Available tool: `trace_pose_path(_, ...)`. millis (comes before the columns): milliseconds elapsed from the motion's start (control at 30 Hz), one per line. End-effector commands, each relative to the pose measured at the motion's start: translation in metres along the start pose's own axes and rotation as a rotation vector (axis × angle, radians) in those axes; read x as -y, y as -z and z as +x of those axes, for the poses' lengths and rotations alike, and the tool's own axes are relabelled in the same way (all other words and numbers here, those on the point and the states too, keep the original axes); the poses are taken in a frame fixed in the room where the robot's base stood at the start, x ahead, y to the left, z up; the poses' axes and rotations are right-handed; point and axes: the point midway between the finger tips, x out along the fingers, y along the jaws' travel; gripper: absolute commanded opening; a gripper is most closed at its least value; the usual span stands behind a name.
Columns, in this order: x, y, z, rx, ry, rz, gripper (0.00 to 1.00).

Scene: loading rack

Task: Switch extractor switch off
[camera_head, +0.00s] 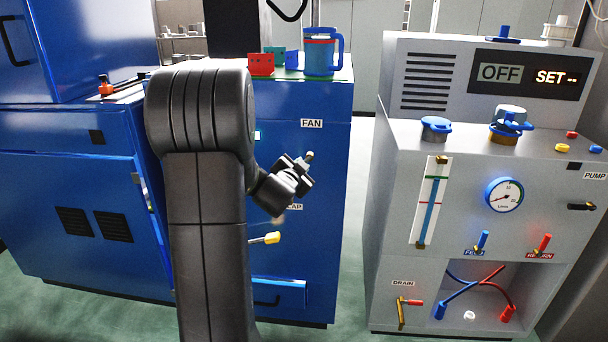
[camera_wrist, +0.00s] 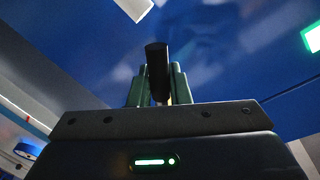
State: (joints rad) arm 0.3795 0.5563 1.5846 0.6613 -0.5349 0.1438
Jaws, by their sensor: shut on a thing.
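The blue cabinet (camera_head: 325,225) carries a label reading FAN (camera_head: 311,124). My gripper (camera_head: 305,163) is in front of this cabinet, just below the FAN label. In the wrist view, the green fingers of my gripper (camera_wrist: 158,88) are closed around a dark lever with a black end (camera_wrist: 157,58), which I take to be the extractor switch. The lever's base and its exact position are hidden by the gripper. A lit green lamp (camera_wrist: 313,38) shows on the blue panel, and part of it shows in the head view (camera_head: 257,135).
A yellow-tipped handle (camera_head: 271,238) sticks out below my gripper. A blue mug (camera_head: 320,54) and a red block (camera_head: 261,65) stand on the cabinet top. A grey pump unit (camera_head: 380,190) stands to the right, across a narrow floor gap.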

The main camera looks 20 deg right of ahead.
Motion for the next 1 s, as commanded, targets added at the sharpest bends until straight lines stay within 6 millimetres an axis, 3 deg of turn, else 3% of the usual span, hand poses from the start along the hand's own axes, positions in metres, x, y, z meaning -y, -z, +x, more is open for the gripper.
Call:
trace_pose_path(600,0.019,0.005,-0.004,0.11,0.002,0.563,0.0)
trace_pose_path(1000,0.026,0.011,-0.005,0.156,0.0,0.793,0.0)
